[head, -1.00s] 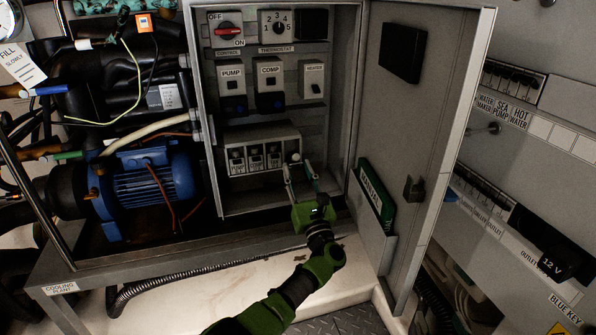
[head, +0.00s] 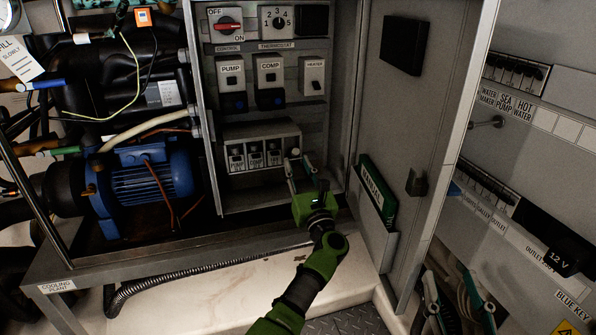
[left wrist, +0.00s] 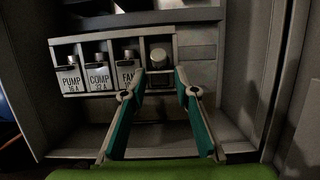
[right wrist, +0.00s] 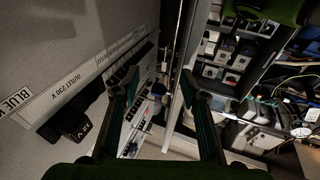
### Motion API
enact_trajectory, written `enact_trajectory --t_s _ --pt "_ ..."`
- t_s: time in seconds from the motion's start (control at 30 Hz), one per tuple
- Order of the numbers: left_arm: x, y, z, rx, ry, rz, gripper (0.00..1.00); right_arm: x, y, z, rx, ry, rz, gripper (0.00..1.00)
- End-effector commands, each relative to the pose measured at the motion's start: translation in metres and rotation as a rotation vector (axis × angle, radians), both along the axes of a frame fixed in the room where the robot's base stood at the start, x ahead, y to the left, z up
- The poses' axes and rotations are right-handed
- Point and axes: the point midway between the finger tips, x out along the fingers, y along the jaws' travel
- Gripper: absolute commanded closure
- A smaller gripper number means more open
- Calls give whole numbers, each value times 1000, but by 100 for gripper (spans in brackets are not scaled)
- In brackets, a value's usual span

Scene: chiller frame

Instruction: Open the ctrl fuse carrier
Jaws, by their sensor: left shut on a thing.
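The fuse block (head: 262,131) sits low in the open cabinet, with a row of carriers. In the left wrist view, the carriers labelled PUMP (left wrist: 70,76), COMP (left wrist: 98,73) and FAN (left wrist: 128,70) stand at left. The rightmost slot holds the ctrl fuse carrier (left wrist: 158,57); its round pale end shows, but no label is readable. My right gripper (right wrist: 160,88) is open and empty, away from the fuse block.
The cabinet door (head: 425,130) stands open at right, with a green manual (head: 376,192) in its pocket. PUMP and COMP switches (head: 250,85) are above the fuse block. A blue motor (head: 150,185) is at left. A breaker panel (head: 515,75) is farther right.

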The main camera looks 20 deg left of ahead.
Motion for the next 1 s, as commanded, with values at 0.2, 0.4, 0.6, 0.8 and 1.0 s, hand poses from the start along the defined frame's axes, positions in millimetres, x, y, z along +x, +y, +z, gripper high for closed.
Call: enact_trajectory --t_s 0.2,0.4,0.6,0.8,1.0 --pt "1 -2 3 -19 34 -4 94 2 -5 -37 -48 180 -12 60" --pt "1 -1 2 -25 44 -2 94 0 -7 -53 -64 245 -16 60" --pt "1 0 1 -24 44 -2 94 0 -7 -53 -65 247 -16 60" --pt "1 0 2 -25 43 -1 67 0 -7 -53 -65 246 -16 60" --pt "1 1 1 -23 40 0 67 0 -7 -54 -64 245 -15 60"
